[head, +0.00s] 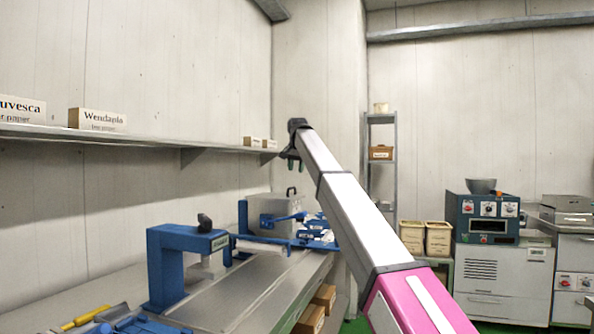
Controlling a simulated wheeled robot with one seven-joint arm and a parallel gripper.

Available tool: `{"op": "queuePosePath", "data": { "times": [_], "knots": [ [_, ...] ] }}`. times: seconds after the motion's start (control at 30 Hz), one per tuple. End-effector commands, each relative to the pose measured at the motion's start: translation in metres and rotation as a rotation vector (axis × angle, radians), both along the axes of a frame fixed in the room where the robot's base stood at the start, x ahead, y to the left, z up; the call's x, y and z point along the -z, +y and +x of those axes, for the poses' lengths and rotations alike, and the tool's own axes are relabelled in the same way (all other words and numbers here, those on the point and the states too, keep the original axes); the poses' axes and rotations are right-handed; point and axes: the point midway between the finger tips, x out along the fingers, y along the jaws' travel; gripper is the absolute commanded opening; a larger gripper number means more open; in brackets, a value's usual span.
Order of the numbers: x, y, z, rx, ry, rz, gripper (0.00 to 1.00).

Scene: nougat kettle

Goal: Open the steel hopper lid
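A grey steel box (272,212) that looks like the hopper stands on the far part of the bench, at the blue machine. My gripper (295,164) is at the end of my extended arm, above the box in the picture, pointing down.
A blue press (183,262) stands nearer on the steel bench (245,295). A wall shelf (140,138) with labelled boxes runs along the left wall. Blue machine parts (316,232) lie beside the hopper. Cream bins (438,238) and an oven (487,216) stand at right.

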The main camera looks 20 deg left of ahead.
Motion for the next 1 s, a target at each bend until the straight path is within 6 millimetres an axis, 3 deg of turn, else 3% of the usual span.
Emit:
{"op": "queuePosePath", "data": {
  "times": [0.67, 0.77, 0.87, 1.0],
  "knots": [
    [0.015, -0.007, 0.001, -0.001, 0.004, -0.005, 0.38],
    [0.042, -0.021, 0.003, -0.001, 0.013, -0.015, 0.38],
    [0.09, -0.046, 0.005, -0.003, 0.027, -0.031, 0.38],
    [0.171, -0.092, 0.004, -0.012, 0.053, -0.059, 0.38]
  ]
}}
